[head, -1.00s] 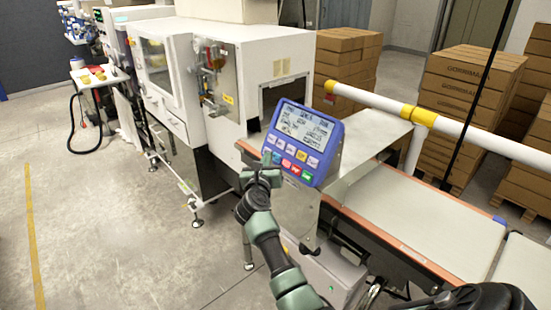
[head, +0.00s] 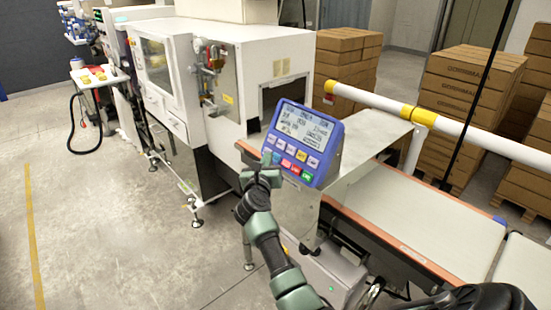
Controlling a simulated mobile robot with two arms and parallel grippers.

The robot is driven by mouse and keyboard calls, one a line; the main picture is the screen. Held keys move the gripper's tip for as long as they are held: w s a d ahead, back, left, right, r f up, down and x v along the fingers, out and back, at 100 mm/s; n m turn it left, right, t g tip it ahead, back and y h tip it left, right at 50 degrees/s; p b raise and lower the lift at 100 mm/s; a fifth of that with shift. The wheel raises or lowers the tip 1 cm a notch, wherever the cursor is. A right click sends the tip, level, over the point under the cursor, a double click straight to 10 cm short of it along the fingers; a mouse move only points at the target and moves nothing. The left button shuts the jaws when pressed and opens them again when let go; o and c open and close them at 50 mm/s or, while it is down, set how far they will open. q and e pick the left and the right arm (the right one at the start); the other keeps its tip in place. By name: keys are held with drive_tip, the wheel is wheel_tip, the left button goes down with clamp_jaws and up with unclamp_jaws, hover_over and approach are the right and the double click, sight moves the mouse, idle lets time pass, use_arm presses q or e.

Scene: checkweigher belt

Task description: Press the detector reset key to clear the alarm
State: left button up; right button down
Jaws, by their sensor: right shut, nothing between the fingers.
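The blue control panel (head: 326,165) stands tilted on the checkweigher frame, with a lit grey screen (head: 304,124) full of small text. Below the screen are two rows of coloured keys, including a red key (head: 290,166) and a green key (head: 307,177). The key labels are too small to read, so I cannot tell which is the reset key. My right gripper (head: 266,160) is shut and empty at the panel's lower left corner. Its tips overlap the left end of the key rows; I cannot tell whether they touch a key. My left gripper is out of view.
The belt (head: 425,215) runs to the lower right behind the panel. A white rail with yellow bands (head: 425,117) crosses above it. The white machine housing (head: 235,60) stands behind. Stacked cartons (head: 465,90) fill the back right. The floor at left is clear.

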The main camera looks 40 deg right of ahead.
drive_tip(key=shift+d+f, duration=0.1)
drive_tip(key=shift+d, duration=0.05)
idle(0.5)
drive_tip(key=shift+d+f, duration=0.1)
drive_tip(key=shift+d, duration=0.15)
drive_tip(key=shift+d+f, duration=0.15)
drive_tip(key=shift+d, duration=0.2)
idle(0.9)
drive_tip(key=shift+a, duration=0.1)
drive_tip(key=shift+a+r, duration=0.3)
drive_tip(key=shift+a, duration=0.35)
drive_tip(key=shift+s+a+r+p, duration=0.1)
drive_tip(key=shift+a+r+p, duration=0.3)
drive_tip(key=shift+a, duration=0.35)
drive_tip(key=shift+s+a+r+p, duration=0.1)
drive_tip(key=shift+a+r+p, duration=0.2)
drive_tip(key=shift+a, duration=0.45)
drive_tip(key=shift+a+r+p, duration=0.3)
drive_tip(key=shift+a+r, duration=0.15)
drive_tip(key=shift+a, duration=0.3)
